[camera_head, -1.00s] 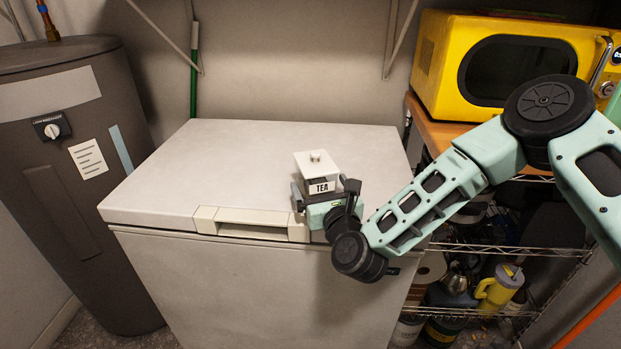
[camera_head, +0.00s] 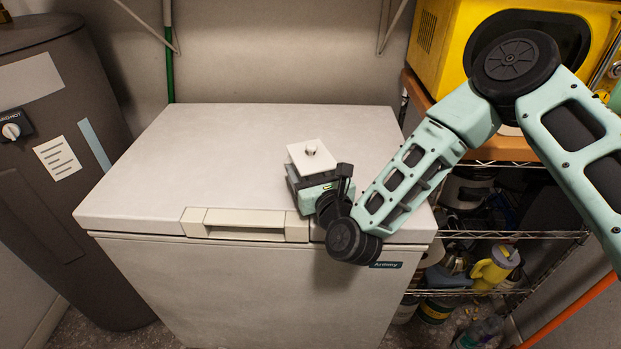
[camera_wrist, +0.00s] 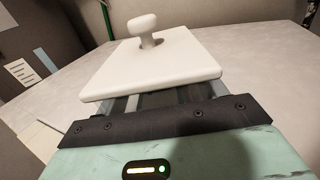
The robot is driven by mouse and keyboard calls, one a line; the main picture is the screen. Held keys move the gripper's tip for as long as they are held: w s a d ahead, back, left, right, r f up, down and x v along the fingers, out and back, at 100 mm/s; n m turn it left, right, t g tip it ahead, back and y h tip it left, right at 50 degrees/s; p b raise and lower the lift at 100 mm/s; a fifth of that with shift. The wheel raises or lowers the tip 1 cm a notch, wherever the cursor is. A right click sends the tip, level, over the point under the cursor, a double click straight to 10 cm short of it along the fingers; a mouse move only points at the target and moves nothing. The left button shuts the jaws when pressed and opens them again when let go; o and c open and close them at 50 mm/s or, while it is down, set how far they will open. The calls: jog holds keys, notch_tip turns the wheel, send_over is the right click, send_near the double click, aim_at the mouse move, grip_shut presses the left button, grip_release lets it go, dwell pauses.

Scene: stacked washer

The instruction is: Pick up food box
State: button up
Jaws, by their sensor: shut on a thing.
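The food box is a white tea box (camera_head: 311,157) with a square lid and a small knob on top. It is near the front of the white chest freezer's top (camera_head: 245,150), right of the handle. My gripper (camera_head: 308,180) is at the front side of the box and shut on it. In the wrist view, the box's lid and knob (camera_wrist: 150,65) fill the middle, just past the gripper (camera_wrist: 150,105). The lid hides most of the box's body and the fingertips. I cannot tell whether the box touches the freezer top.
A grey water heater (camera_head: 60,170) stands at the left. A yellow microwave (camera_head: 500,50) sits on a wooden-topped wire rack at the right, with a yellow jug (camera_head: 494,268) on a lower shelf. The freezer top is clear behind and left of the box.

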aim_at(311, 146)
jog(key=c, duration=0.4)
jog(key=shift+o, duration=0.2)
jog(key=shift+r, duration=0.1)
notch_tip(311, 146, up, 10)
jog(key=shift+f+b, duration=0.1)
jog(key=shift+b, duration=0.3)
jog(key=shift+s, duration=0.1)
